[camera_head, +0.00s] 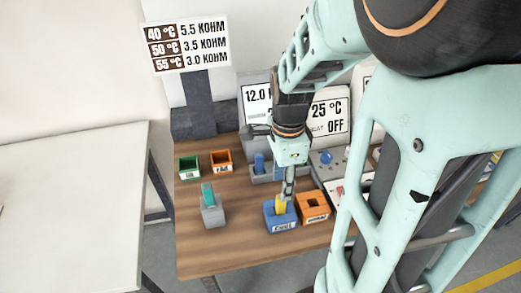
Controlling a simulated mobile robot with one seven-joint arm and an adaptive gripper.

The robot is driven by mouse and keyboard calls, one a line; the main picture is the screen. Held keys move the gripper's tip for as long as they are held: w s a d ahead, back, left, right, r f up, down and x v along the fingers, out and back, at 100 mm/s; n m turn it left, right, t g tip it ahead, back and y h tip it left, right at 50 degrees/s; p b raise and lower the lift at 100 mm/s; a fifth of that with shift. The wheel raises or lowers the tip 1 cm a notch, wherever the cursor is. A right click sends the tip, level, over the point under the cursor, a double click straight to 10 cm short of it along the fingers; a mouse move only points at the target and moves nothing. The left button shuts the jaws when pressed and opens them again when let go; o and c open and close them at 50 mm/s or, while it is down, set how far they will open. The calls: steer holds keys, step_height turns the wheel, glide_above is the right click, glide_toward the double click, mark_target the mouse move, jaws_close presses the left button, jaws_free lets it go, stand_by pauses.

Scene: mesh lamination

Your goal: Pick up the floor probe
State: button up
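No label that I can read names the floor probe, so I cannot tell which piece it is. A yellow piece (280,206) stands upright in a blue box (281,222) near the front of the wooden table. My gripper (287,197) points down at the top of the yellow piece. The fingers look close together, and I cannot tell whether they grip it. A teal piece (208,193) stands in a grey holder (213,215) to the left.
An orange box (313,207) stands right beside the blue box. Small green (189,167) and orange (221,160) boxes sit at the back left. Signs and a panel with a blue knob (326,157) stand behind. The wooden table's (235,252) front left is clear.

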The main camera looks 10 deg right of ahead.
mark_target(280, 207)
steer(key=shift+w+d+f+b, duration=0.1)
steer(key=shift+f+b, duration=3.45)
steer(key=shift+f, duration=0.65)
steer(key=shift+c, duration=0.2)
jaws_close()
steer(key=shift+r, duration=0.1)
